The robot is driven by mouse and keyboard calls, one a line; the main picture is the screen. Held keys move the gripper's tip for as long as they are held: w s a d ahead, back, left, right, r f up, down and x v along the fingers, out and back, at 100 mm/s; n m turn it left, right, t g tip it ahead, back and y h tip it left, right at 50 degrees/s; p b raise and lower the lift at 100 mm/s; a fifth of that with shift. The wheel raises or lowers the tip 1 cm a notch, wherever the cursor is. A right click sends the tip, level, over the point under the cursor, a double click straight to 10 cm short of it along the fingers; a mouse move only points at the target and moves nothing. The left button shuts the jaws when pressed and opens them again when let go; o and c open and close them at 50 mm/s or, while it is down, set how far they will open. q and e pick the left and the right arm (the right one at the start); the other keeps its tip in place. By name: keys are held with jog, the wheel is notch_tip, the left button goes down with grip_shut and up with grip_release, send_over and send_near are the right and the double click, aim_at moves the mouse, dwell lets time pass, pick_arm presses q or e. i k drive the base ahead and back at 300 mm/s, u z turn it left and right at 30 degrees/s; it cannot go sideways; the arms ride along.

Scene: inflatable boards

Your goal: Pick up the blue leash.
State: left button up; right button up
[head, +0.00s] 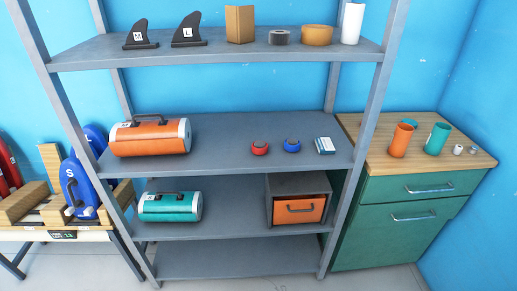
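A small round blue item, which looks like the coiled blue leash (292,146), lies on the middle shelf (225,150) of the grey rack, right of the shelf's centre. A similar red coil (260,148) lies just to its left, apart from it. Neither of my grippers is in the head view, and nothing touches the blue coil.
An orange cylindrical bag (150,137) fills the shelf's left end. Rack posts (366,85) stand at the sides, and the top shelf (225,49) hangs above. A wooden-topped green cabinet (410,217) stands at right.

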aim_at(290, 144)
jog(key=k, duration=0.3)
jog(key=z, duration=1.1)
jog(key=i, duration=1)
jog(key=u, duration=0.1)
